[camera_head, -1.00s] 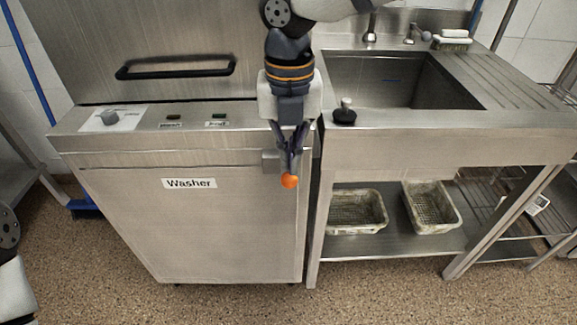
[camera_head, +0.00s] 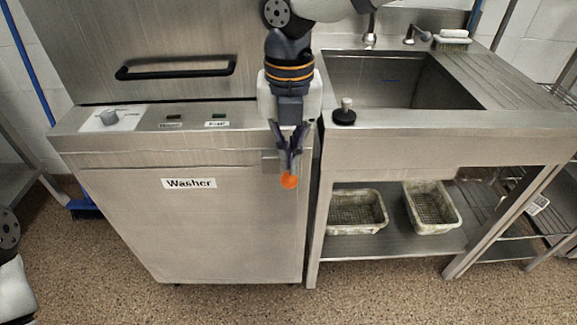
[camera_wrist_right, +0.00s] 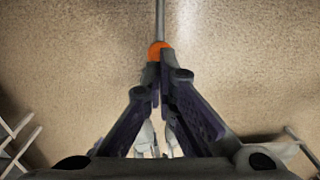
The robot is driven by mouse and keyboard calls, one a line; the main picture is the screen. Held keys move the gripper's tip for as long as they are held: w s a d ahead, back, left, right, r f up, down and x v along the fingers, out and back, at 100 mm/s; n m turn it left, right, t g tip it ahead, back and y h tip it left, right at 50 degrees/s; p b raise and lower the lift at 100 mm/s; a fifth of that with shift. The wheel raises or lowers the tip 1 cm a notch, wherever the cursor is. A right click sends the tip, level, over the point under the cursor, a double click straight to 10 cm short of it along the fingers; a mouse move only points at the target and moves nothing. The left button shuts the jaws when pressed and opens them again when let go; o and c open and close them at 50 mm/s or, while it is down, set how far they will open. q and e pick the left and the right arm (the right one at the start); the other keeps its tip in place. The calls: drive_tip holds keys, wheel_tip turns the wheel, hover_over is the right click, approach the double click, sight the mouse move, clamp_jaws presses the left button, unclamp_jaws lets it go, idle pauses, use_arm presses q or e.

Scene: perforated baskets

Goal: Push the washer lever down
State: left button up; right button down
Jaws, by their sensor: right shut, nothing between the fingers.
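The washer (camera_head: 200,225) is a steel cabinet on the left in the head view, with a label on its front. Its lever ends in an orange knob (camera_head: 289,181) at the front right side. In the right wrist view the orange knob (camera_wrist_right: 158,50) sits at the fingertips, with the grey lever rod (camera_wrist_right: 160,16) running beyond it. My right gripper (camera_head: 288,168) points down, shut and empty, right over the knob; its fingertips hide part of it. Whether they touch cannot be told for sure. My left gripper is not in view; only part of my left arm shows at the left edge.
A black handle (camera_head: 175,68) crosses the washer's hood. A sink (camera_head: 400,85) with a dark stopper (camera_head: 344,114) stands close on the right. Two perforated baskets (camera_head: 357,211) (camera_head: 432,207) sit on the shelf below. The floor in front is clear.

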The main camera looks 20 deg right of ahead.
sight(289, 180)
drive_tip(key=shift+s+f, duration=0.15)
drive_tip(key=shift+f, duration=4.3)
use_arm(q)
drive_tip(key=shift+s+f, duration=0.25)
use_arm(e)
drive_tip(key=shift+r, duration=0.1)
wheel_tip(289, 180, up, 12)
drive_tip(key=p, duration=0.3)
drive_tip(key=shift+r, duration=0.1)
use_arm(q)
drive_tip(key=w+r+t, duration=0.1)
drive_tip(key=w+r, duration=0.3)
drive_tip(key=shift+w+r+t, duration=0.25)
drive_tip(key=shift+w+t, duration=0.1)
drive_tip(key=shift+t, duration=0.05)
